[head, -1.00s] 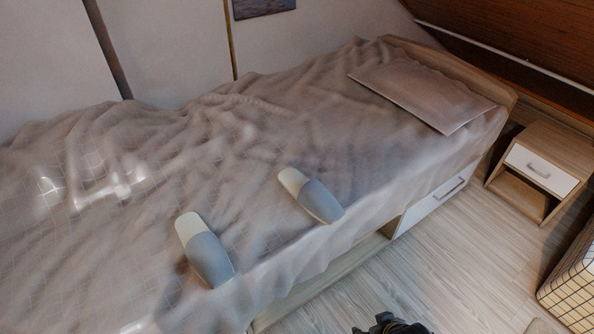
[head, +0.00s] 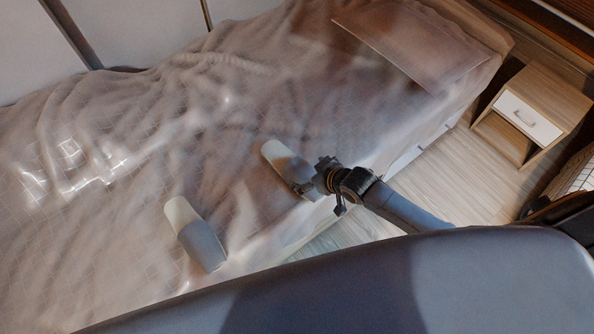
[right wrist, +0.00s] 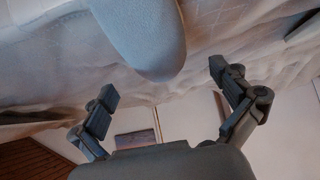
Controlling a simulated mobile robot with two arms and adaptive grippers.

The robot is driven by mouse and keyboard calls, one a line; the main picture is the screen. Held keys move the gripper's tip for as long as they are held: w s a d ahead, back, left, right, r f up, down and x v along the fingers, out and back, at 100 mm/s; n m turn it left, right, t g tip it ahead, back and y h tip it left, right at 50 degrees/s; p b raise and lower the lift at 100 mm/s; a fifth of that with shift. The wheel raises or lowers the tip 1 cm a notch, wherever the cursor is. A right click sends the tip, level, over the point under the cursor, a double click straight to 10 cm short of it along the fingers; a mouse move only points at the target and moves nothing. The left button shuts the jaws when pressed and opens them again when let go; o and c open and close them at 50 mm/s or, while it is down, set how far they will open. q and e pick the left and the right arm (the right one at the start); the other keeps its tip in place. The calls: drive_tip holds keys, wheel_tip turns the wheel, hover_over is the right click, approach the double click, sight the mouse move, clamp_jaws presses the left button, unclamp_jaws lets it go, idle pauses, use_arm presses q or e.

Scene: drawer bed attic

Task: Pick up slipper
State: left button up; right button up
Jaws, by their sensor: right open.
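Two slippers, cream at one end and blue-grey at the other, lie on the bed. The left slipper (head: 198,236) is clear of my grippers. The right slipper (head: 284,163) is partly covered by my right gripper (head: 314,178), which is at its blue-grey end. In the right wrist view, the blue-grey end of a slipper (right wrist: 146,38) shows at the top, ahead of my right gripper (right wrist: 168,85). The fingers are wide apart with nothing between them. Whether a finger touches the slipper I cannot tell. My left gripper is not in view.
The bed (head: 95,200) has a rumpled blanket and a flat pillow (head: 415,42). A nightstand (head: 533,112) stands right of the bed, with wooden floor (head: 455,180) between. A large dark part of my own body covers the bottom of the head view.

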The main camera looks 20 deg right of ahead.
sight(298, 171)
drive_tip(key=shift+d+f+b+x, duration=0.15)
drive_tip(key=shift+b+x, duration=0.1)
drive_tip(key=shift+x, duration=1.5)
drive_tip(key=shift+d+f+b+x, duration=0.1)
drive_tip(key=shift+b+x, duration=0.1)
drive_tip(key=shift+x, duration=1.6)
drive_tip(key=shift+s, duration=0.2)
drive_tip(key=shift+r, duration=0.1)
drive_tip(key=shift+c, duration=0.2)
drive_tip(key=c, duration=1)
